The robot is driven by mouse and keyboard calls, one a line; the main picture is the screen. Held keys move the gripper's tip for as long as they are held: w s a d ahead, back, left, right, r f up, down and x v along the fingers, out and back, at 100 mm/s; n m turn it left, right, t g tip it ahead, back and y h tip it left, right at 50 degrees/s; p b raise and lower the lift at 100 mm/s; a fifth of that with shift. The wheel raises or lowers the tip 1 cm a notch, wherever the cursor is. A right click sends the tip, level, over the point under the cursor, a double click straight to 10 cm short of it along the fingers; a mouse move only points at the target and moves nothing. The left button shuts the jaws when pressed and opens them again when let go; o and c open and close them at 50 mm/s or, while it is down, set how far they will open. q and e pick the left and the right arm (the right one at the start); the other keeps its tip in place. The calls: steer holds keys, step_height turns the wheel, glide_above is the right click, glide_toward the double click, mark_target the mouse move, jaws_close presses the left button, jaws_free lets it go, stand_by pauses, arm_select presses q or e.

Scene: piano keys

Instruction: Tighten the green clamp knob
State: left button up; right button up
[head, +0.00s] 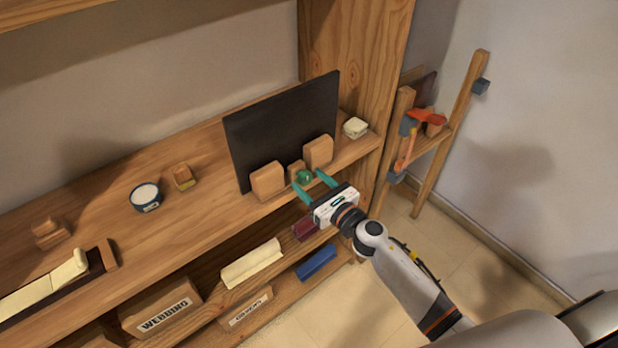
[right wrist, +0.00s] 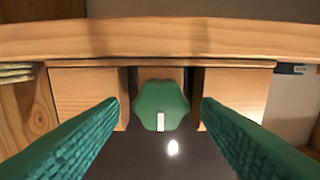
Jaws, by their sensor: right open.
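The green clamp knob (head: 304,176) sits at the front of a small wooden block between two larger wooden blocks (head: 267,181), before a dark upright panel (head: 285,125). In the right wrist view the lobed knob (right wrist: 162,104) has a white mark pointing to the bottom of the picture. My right gripper (head: 309,180) is open, its teal fingers pointing at the knob. In the right wrist view the fingertips (right wrist: 160,106) stand on either side of the knob, with a visible gap on each side. My left gripper is not in view.
The blocks and panel stand on a wooden shelf (head: 215,205). A white-topped tin (head: 146,196) and a small wooden block (head: 184,177) lie to the left. A pale stack (head: 355,127) lies to the right. A wooden ladder-like rack (head: 449,135) stands further right.

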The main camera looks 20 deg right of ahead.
steer(key=shift+w+a, duration=0.25)
steer(key=shift+w, duration=0.3)
steer(key=c, duration=1)
steer(key=shift+o, duration=0.2)
